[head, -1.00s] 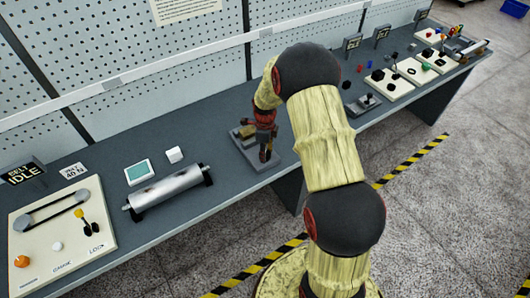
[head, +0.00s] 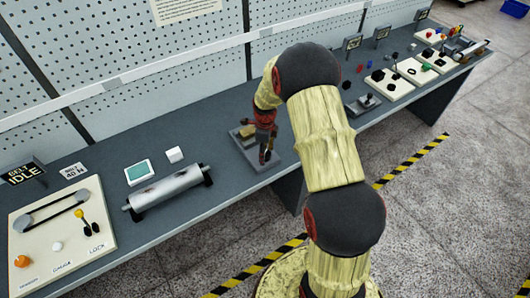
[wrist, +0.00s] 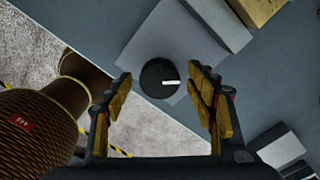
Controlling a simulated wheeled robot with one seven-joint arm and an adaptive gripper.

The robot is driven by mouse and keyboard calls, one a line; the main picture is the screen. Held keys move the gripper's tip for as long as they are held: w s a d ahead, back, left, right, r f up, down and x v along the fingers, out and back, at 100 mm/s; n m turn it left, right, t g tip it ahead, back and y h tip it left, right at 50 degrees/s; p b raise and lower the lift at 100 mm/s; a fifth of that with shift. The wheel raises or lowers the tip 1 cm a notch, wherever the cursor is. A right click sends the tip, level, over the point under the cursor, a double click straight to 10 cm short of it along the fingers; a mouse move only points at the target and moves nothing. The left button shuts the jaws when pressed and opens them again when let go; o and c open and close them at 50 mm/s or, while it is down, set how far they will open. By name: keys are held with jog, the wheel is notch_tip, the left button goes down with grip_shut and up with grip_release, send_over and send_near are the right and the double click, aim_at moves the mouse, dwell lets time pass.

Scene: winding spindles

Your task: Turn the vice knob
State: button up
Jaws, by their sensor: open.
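The vice knob is a round black knob (wrist: 160,78) with a white mark pointing right in the wrist view. It sits by the grey vice plate (wrist: 160,45), which also shows in the head view (head: 270,163). My gripper (wrist: 165,92) is open, with one yellow-padded finger to the left of the knob and one to the right. Gaps show on both sides, and I cannot tell whether the fingertips reach the knob's depth. In the head view my gripper (head: 265,148) is over the vice, and the knob is hidden or too small to make out.
A grey vice jaw and a brass-coloured block (wrist: 258,10) lie beyond the knob. A belt panel (head: 62,235) is further left. Small control boards (head: 390,86) stand to the right.

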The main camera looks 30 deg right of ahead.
notch_tip(320, 180, up, 12)
dwell(0.6)
dwell(0.5)
